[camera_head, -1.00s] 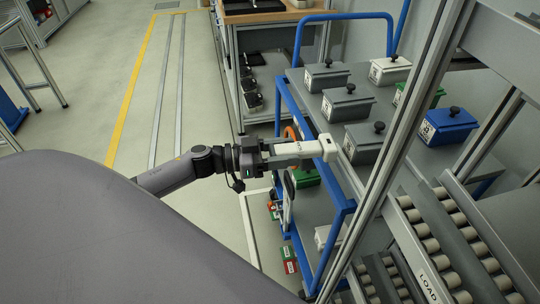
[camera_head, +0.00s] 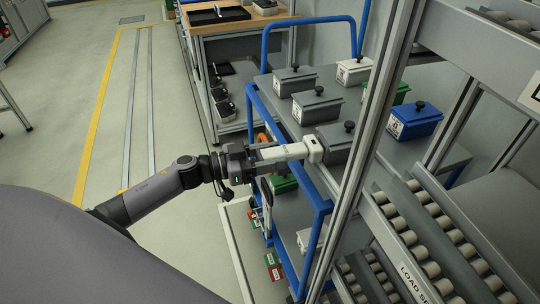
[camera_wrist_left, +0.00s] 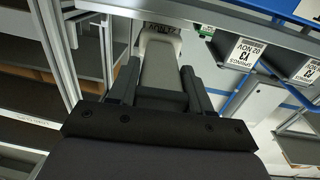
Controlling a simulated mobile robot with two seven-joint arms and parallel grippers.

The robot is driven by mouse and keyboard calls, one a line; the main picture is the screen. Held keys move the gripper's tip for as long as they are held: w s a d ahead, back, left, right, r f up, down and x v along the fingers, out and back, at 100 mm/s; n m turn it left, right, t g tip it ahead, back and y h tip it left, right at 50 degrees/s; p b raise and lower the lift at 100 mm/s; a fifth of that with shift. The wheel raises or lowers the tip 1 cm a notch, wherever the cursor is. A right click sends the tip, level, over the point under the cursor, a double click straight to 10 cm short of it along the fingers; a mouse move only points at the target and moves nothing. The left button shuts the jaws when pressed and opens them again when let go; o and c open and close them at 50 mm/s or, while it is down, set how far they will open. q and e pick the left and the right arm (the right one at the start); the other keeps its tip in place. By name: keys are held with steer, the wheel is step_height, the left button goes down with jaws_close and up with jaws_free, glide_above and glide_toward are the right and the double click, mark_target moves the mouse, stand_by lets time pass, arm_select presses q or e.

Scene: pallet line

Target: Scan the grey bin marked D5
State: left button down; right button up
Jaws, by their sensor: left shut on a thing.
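My left gripper (camera_head: 258,157) is shut on a white handheld scanner (camera_head: 292,151), which also fills the middle of the left wrist view (camera_wrist_left: 160,70). The scanner's head points right, beside the nearest grey lidded bin (camera_head: 337,146) on the cart top. Two more grey bins, a middle one (camera_head: 318,106) and a far one (camera_head: 294,82), stand behind it. No D5 mark is readable on them. My right gripper is not in view.
The blue-framed cart (camera_head: 317,212) also holds a white bin (camera_head: 354,72), a green bin and a blue bin (camera_head: 414,122). A metal upright (camera_head: 366,150) and roller racks (camera_head: 420,235) stand close on the right. The floor at left is clear.

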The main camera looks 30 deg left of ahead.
arm_select(q)
steer(key=shift+w+d, duration=0.25)
steer(key=shift+d+p, duration=0.1)
steer(key=shift+p, duration=0.25)
stand_by(1.5)
stand_by(0.4)
steer(key=shift+p+v, duration=1.1)
steer(key=shift+v, duration=2.9)
steer(key=shift+r, duration=0.15)
